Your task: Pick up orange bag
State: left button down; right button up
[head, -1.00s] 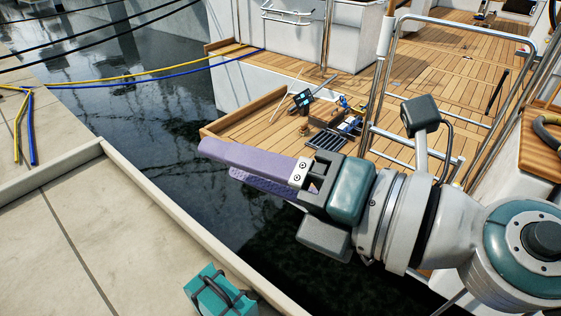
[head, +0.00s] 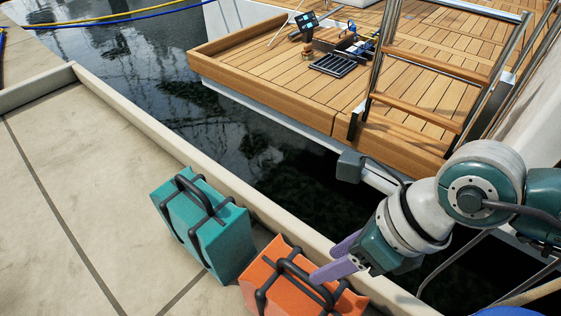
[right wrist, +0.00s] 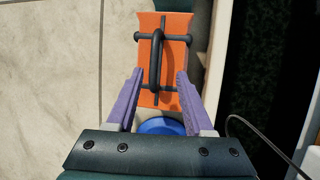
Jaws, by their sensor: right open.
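The orange bag (head: 288,284) stands on the pale quay at the bottom of the head view, with a dark handle and straps on top. In the right wrist view the orange bag (right wrist: 175,60) lies straight ahead, its dark handle running lengthwise between the fingers in the picture. My right gripper (head: 332,263) has purple fingers and is open and empty, just right of the bag's handle in the head view. In the right wrist view the right gripper (right wrist: 158,92) frames the bag's near end; I cannot tell whether it touches. My left gripper is not in view.
A teal bag (head: 205,228) with dark straps stands close to the left of the orange one. A raised quay edge (head: 150,135) runs beside the dark water. A blue round thing (right wrist: 162,126) shows beyond the gripper. The boat's wooden deck and ladder (head: 430,90) lie across the gap.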

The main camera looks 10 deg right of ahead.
aim_at(306, 276)
jog(key=b+x, duration=0.1)
jog(key=x, duration=0.2)
jog(key=shift+s+a+b, duration=0.1)
jog(key=shift+b, duration=0.2)
jog(key=b+x, duration=0.2)
jog(key=x, duration=0.1)
jog(key=b+x, duration=0.1)
jog(key=b, duration=0.1)
jog(key=shift+s+a+f, duration=0.2)
jog(key=shift+s, duration=0.05)
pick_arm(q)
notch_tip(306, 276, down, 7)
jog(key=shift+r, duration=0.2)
pick_arm(e)
jog(key=shift+a+r, duration=0.1)
grip_shut()
jog(key=shift+w+r, duration=0.1)
